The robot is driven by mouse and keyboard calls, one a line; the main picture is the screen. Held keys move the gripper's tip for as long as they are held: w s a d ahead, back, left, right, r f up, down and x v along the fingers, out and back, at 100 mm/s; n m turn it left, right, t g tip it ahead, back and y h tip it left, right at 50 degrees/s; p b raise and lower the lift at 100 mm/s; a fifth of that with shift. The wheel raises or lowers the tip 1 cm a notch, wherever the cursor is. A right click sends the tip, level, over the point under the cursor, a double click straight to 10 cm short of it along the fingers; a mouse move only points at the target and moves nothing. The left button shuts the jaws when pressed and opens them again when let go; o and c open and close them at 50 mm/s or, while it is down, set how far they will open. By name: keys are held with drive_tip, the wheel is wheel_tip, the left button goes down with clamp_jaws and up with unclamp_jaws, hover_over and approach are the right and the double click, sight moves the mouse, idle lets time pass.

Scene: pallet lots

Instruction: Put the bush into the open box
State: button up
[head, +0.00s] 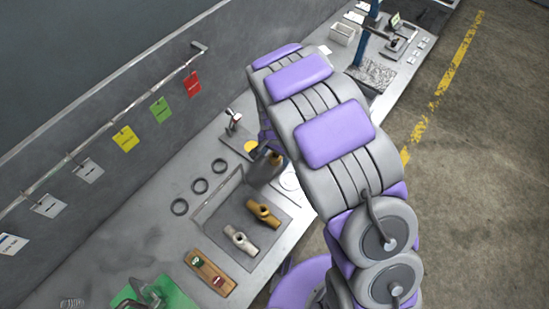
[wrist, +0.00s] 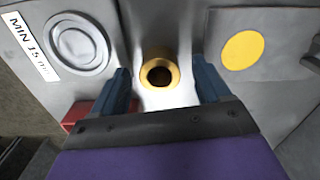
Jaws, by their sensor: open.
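The bush is a brass-coloured ring (wrist: 160,73) with a dark hole, seen from above in the wrist view. My gripper (wrist: 163,88) is open, with one blue finger on each side of the bush. A gap shows on both sides, and the bush is not held. In the head view my arm reaches down to the bench and largely hides the gripper and bush. A white open-topped box (head: 342,35) stands on the far part of the bench.
A yellow disc (wrist: 242,47) and a round grey ring plate (wrist: 78,45) flank the bush. A red object (wrist: 78,117) lies partly behind the left finger. Brass (head: 263,213) and silver (head: 240,238) fittings lie nearby. A blue post (head: 360,50) stands near the box.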

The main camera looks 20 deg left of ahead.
drive_tip(key=shift+d+r, duration=0.15)
drive_tip(key=shift+a, duration=0.3)
drive_tip(key=c, duration=0.8)
drive_tip(key=shift+d, duration=0.15)
drive_tip(key=c, duration=0.5)
